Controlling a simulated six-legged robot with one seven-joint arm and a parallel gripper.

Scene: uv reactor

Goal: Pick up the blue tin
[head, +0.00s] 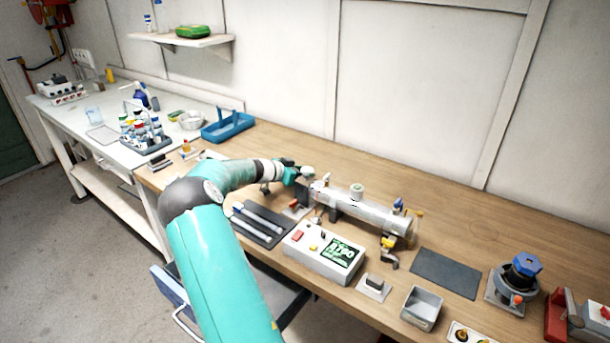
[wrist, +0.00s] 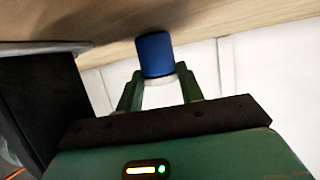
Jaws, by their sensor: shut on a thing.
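The blue tin (wrist: 154,54) is a short blue cylinder with a pale band at the end near my gripper. My gripper (wrist: 158,80) is shut on it, with one green finger at each side. The wooden bench top shows close behind the tin in the wrist view, and I cannot tell whether the tin touches it. In the head view my gripper (head: 298,174) is over the bench, left of a clear tube. The tin's blue side is not visible there, hidden by the arm and gripper.
The clear horizontal tube (head: 365,208) on stands lies right of my gripper. A control box (head: 322,252) with a green screen and a dark tray of rods (head: 262,224) are nearer. A blue carrier (head: 228,126) stands left. Bare bench lies behind the tube.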

